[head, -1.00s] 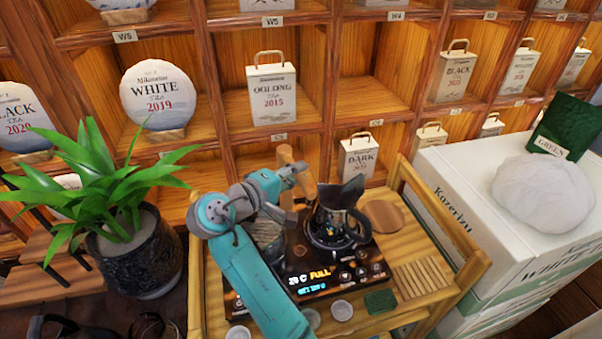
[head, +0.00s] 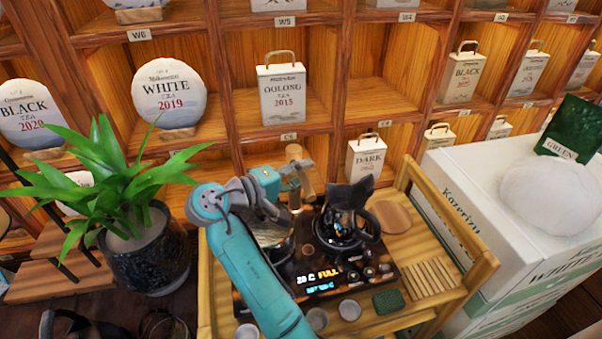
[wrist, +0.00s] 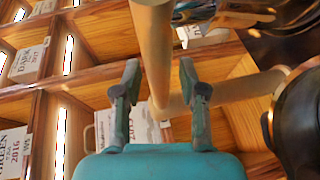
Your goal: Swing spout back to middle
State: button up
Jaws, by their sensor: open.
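The wooden spout (head: 306,186) stands at the back of the tea station, behind the two vessels. In the wrist view its thick round rod (wrist: 155,50) comes down between my fingers, and a thinner wooden bar (wrist: 235,96) runs off to the right behind them. My gripper (wrist: 163,95) is open, with one finger on each side of the rod; I cannot tell whether either touches it. In the head view my gripper (head: 287,178) is beside the spout on its left, and its fingertips are hard to make out.
A dark kettle (head: 338,240) stands right of the spout on the black panel (head: 340,284) with a lit display. Another vessel (head: 272,238) is partly hidden by my arm. Small cups (head: 349,310) stand in front. A potted plant (head: 147,250) is at left; shelves rise close behind.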

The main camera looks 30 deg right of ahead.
jog(key=a+r, duration=0.2)
jog(key=a, duration=0.9)
jog(key=shift+s+a, duration=0.4)
